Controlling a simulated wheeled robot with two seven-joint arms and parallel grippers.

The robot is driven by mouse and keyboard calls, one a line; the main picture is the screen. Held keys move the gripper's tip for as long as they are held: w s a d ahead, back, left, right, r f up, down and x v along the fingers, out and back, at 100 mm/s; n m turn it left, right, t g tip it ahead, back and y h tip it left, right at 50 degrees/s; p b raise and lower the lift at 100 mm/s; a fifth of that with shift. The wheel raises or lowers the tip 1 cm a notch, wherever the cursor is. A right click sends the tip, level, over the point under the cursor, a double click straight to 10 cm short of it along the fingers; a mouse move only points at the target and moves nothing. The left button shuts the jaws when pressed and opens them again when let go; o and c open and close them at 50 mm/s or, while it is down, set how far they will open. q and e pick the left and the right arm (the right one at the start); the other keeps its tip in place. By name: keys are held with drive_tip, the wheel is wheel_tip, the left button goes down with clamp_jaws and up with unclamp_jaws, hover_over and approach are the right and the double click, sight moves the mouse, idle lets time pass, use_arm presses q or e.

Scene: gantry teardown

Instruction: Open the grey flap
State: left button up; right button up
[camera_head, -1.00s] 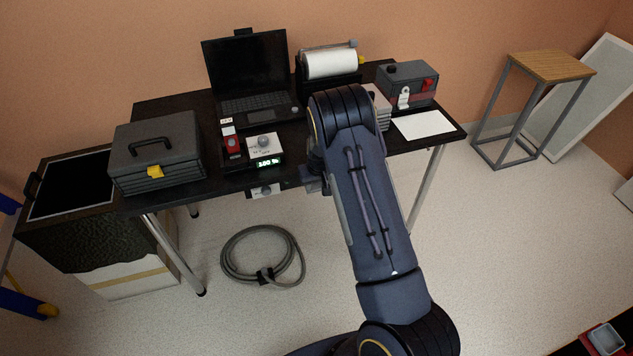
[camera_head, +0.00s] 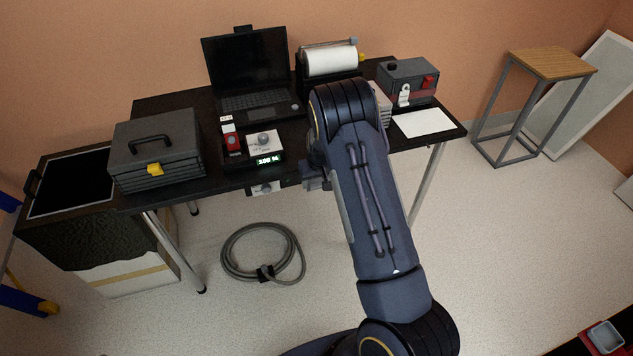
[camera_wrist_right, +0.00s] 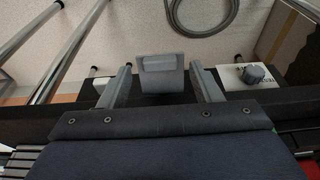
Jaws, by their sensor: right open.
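A small grey piece (camera_wrist_right: 160,72) with a raised ledge, which looks like the flap, sits at the dark table's front edge in the right wrist view. My right gripper (camera_wrist_right: 161,85) is open, with one finger on each side of it. The fingers appear apart from its sides; I cannot tell if they touch it. In the head view my right gripper (camera_head: 314,183) is at the table's front edge, mostly hidden by my own forearm, and the flap cannot be made out there. My left gripper is not in view.
A white plate with a grey knob (camera_wrist_right: 253,74) is close beside the right finger in the wrist view. The black table (camera_head: 190,193) carries a laptop (camera_head: 247,70), a grey toolbox (camera_head: 155,150) and a paper roll (camera_head: 329,61). A coiled hose (camera_head: 233,268) lies on the floor.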

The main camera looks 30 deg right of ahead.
drive_tip(key=v, duration=0.6)
drive_tip(key=shift+r, duration=0.25)
drive_tip(key=shift+s, duration=0.15)
drive_tip(key=s+a+r+t+y, duration=0.1)
drive_tip(key=s+a+r, duration=0.2)
drive_tip(key=s+r, duration=0.3)
drive_tip(key=s+a+r+y, duration=0.2)
drive_tip(key=s+a+r, duration=0.1)
drive_tip(key=s+r, duration=0.25)
drive_tip(key=s+a+r+t+y, duration=0.1)
drive_tip(key=s+a+r, duration=0.2)
drive_tip(key=s+r, duration=0.3)
drive_tip(key=s+a+r, duration=0.1)
drive_tip(key=s+a, duration=0.2)
drive_tip(key=s, duration=0.4)
drive_tip(key=s+a+r+n, duration=0.1)
drive_tip(key=s+a, duration=0.2)
drive_tip(key=s, duration=0.4)
drive_tip(key=shift+s+a+t, duration=0.35)
drive_tip(key=shift+t, duration=0.05)
drive_tip(key=shift+r, duration=0.15)
